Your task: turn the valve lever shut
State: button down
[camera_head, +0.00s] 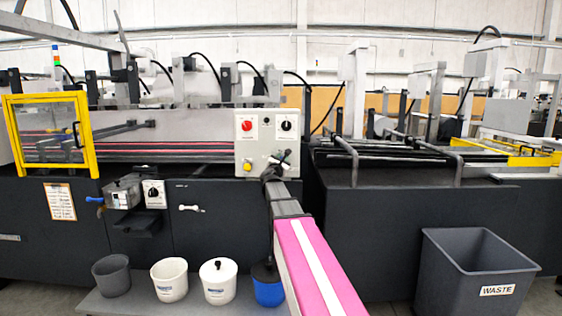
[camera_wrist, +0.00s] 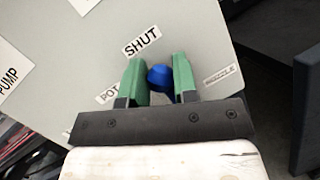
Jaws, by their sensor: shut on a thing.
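My gripper (camera_head: 279,162) reaches the lower right part of a pale control panel (camera_head: 249,127) in the head view. In the wrist view, the green fingers of my gripper (camera_wrist: 159,64) are shut on a blue lever end (camera_wrist: 160,79), one finger on each side. It lies in front of a grey plate (camera_wrist: 205,30) with a SHUT label (camera_wrist: 141,40) just above and left of it. The rest of the lever is hidden, so its angle cannot be told. My gripper and arm hide the lever in the head view.
The panel carries a red button (camera_head: 246,127), a black knob (camera_head: 286,126) and a yellow button (camera_head: 248,165). A pot unit with a blue handle (camera_head: 94,200) is at left. Several tubs stand on a low shelf (camera_head: 130,303). A waste bin (camera_head: 470,262) stands at right.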

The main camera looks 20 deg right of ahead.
jog(key=shift+f, duration=0.1)
jog(key=c, duration=0.9)
grip_release()
jog(key=shift+s, duration=0.15)
jog(key=v, duration=1)
jog(key=shift+s+a, duration=0.25)
jog(key=shift+f, duration=0.1)
